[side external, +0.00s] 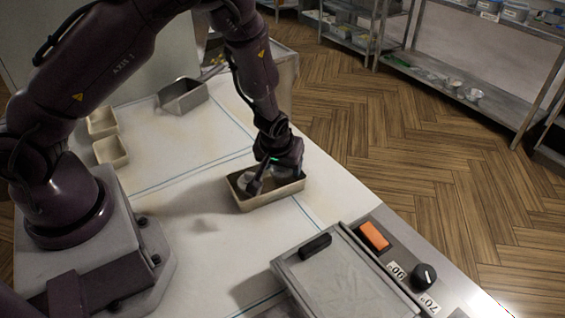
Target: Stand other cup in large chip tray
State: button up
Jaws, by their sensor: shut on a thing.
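The large chip tray (268,199) is a tan rectangular tray on the white worktop, near the middle of the side external view. My gripper (256,187) reaches down into it from above. My gripper is shut on this cup. The arm's wrist hides the right part of the tray's inside, where a greyish shape shows that I cannot make out. I cannot tell whether the cup touches the tray floor.
Two small tan trays (111,150) stand at the left near my base. A metal scoop or basket (183,97) lies at the back. A fryer with a lid (345,280), orange switch (374,236) and knob (425,274) is at the front right. The worktop left of the tray is clear.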

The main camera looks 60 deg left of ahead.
jog(key=shift+f, duration=0.15)
jog(key=o, duration=1)
jog(key=shift+d, duration=0.1)
jog(key=s+d+r+m+h, duration=0.2)
jog(key=s+r, duration=0.4)
jog(key=r, duration=0.6)
jog(key=s+d+r+m+h, duration=0.25)
jog(key=s+r, duration=0.25)
jog(key=r, duration=0.7)
jog(key=s+a+r+m+t+y, duration=0.1)
jog(key=s+a+r+m+t, duration=0.1)
jog(key=s+r, duration=0.5)
jog(key=s+m, duration=0.1)
jog(key=s, duration=0.1)
jog(key=shift+s+r+y, duration=0.25)
jog(key=shift+s+y, duration=0.1)
